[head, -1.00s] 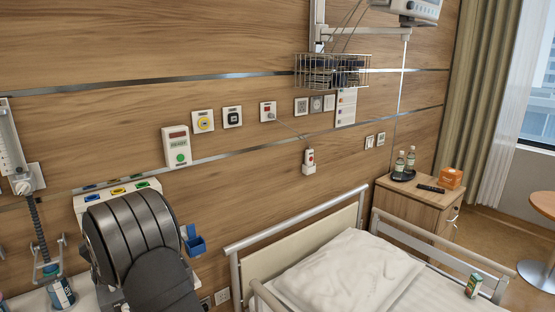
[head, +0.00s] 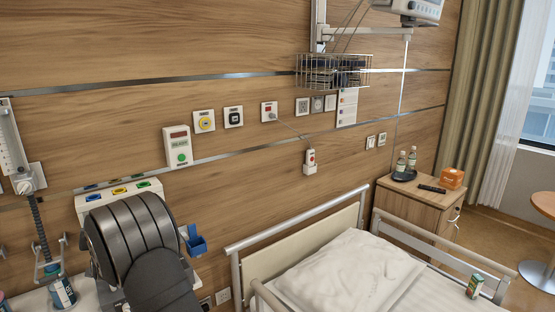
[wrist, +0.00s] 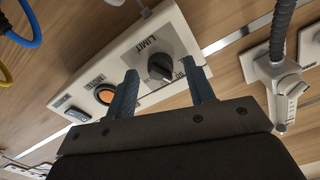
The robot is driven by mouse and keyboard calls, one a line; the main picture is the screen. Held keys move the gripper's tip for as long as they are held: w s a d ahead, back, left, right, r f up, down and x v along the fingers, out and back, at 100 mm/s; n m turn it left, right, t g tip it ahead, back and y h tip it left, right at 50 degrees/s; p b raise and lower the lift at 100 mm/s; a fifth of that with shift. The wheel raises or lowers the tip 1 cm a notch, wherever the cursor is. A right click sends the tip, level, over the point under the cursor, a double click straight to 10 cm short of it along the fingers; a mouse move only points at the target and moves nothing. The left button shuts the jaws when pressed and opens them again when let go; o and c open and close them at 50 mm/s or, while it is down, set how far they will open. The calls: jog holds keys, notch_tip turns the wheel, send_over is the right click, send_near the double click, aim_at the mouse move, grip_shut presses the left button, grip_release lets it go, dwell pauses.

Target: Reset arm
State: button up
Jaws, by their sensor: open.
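My gripper (wrist: 159,74) shows in the wrist view with its two blue-grey fingers apart and nothing held between them. A white panel (wrist: 126,66) lies beyond the fingers. Its black rotary knob (wrist: 160,66), with lettering that looks like LIMIT, appears between the fingertips. I cannot tell whether the fingers touch it. An orange round button (wrist: 105,94) sits left of the left finger, and a small blue-grey switch (wrist: 77,115) is farther left. In the head view my dark arm fills the lower left and hides my gripper.
A grey hose with a white fitting (wrist: 283,75) is at the right of the wrist view; yellow and blue hoses (wrist: 24,30) are upper left. In the head view, a bottle (head: 62,292) stands left of my arm, a blue holder (head: 195,241) right of it. A bed (head: 345,268) stands right.

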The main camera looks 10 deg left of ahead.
jog(key=m, duration=0.7)
dwell(0.4)
jog(key=o, duration=1.1)
jog(key=d+r+n+g+h, duration=0.2)
jog(key=d+n+g+h, duration=0.3)
jog(key=d, duration=0.8)
jog(key=d+r+n+g+h, duration=0.2)
jog(key=d+n+g+h, duration=0.35)
jog(key=d, duration=0.65)
jog(key=shift+t+y, duration=0.45)
jog(key=x, duration=0.9)
jog(key=shift+f, duration=0.25)
